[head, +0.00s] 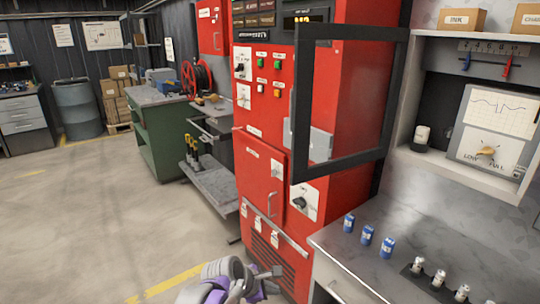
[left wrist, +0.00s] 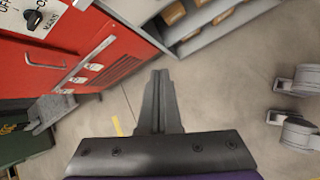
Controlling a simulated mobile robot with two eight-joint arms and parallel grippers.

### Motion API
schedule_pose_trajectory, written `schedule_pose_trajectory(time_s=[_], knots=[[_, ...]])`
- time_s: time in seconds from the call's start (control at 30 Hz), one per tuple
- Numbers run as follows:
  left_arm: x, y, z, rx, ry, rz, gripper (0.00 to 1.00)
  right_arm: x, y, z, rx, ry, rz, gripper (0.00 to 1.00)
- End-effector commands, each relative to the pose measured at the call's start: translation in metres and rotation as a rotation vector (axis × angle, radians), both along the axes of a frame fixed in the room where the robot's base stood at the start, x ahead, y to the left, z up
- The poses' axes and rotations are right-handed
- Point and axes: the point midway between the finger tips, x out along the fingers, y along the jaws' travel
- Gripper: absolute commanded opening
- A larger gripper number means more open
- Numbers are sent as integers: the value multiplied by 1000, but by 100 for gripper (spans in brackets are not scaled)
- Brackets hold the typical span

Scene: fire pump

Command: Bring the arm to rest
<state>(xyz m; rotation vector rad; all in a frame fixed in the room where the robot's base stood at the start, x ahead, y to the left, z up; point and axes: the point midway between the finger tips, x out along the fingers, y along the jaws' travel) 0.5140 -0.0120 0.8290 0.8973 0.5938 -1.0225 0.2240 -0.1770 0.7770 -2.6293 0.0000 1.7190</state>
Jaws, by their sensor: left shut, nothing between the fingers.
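My left gripper (head: 268,272) is at the bottom middle of the head view, low in front of the red pump cabinet (head: 262,175). In the left wrist view its two dark fingers (left wrist: 160,80) are together with nothing between them, pointing over the bare floor. The red cabinet's lower part also shows in the left wrist view (left wrist: 90,40), beside the fingers and apart from them. My purple and grey left arm shows only in part. My right gripper is in neither view.
A black-framed door (head: 303,100) stands open from the cabinet. A grey workbench (head: 345,255) at the right carries blue cans (head: 367,236) and small silver parts (head: 418,264). A green bench (head: 150,140) and a drum (head: 78,110) stand behind. The floor at left is clear.

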Motion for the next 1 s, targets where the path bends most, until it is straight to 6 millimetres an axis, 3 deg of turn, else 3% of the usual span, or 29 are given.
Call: schedule_pose_trajectory(time_s=[0.03,0.2,0.4,0.5,0.77,1.0], knots=[[-24,21,5,91,-55,-88,0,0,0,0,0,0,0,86],[-100,78,6,411,-219,-442,0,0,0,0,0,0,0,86],[-187,132,-10,743,-335,-868,0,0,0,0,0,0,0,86],[-221,152,-21,862,-360,-1045,0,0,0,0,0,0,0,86],[-290,188,-52,1080,-382,-1438,0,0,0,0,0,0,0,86],[-288,189,8,1106,-399,-1455,0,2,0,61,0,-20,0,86]])
